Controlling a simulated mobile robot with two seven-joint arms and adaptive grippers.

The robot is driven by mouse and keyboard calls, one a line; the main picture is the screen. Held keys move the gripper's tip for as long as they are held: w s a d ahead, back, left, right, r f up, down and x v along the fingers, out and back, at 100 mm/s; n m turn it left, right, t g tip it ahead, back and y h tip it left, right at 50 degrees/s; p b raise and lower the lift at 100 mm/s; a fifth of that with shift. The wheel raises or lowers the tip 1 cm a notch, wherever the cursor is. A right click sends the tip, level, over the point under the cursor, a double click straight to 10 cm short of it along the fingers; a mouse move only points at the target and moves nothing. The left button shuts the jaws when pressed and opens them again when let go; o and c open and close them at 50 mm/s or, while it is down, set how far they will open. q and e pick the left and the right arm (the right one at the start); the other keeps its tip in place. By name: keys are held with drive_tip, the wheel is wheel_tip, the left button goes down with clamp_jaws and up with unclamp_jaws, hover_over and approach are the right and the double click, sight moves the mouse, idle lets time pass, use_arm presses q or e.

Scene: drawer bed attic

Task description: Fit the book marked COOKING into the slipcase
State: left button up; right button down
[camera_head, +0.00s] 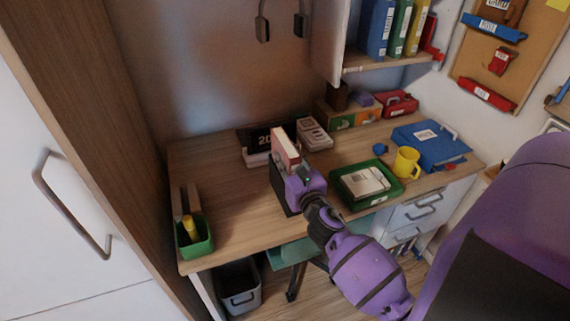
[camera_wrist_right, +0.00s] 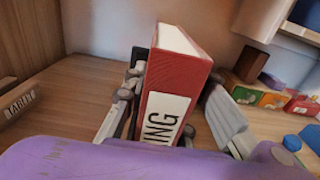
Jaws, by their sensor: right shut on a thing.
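My right gripper (camera_head: 297,176) is shut on a red book (camera_head: 284,147) and holds it upright over the desk. In the right wrist view, the book (camera_wrist_right: 178,65) stands between the fingers (camera_wrist_right: 176,88). Its white label shows only the letters "ING"; the rest is hidden behind my wrist. A black upright box (camera_head: 279,188), which looks like the slipcase, shows just below the book. A dark edge also shows behind the book in the wrist view. I cannot tell whether the book is inside the box or above it. My left gripper is not in view.
A green tray (camera_head: 341,190), yellow mug (camera_head: 406,163) and blue binder (camera_head: 430,147) lie to the right. A green cup (camera_head: 196,240) stands at the left. The desk's left middle is clear.

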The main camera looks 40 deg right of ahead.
drive_tip(key=shift+f, duration=0.55)
drive_tip(key=shift+r, duration=0.1)
drive_tip(key=shift+f, duration=0.25)
drive_tip(key=c, duration=1.5)
unclamp_jaws()
drive_tip(key=shift+o, duration=0.2)
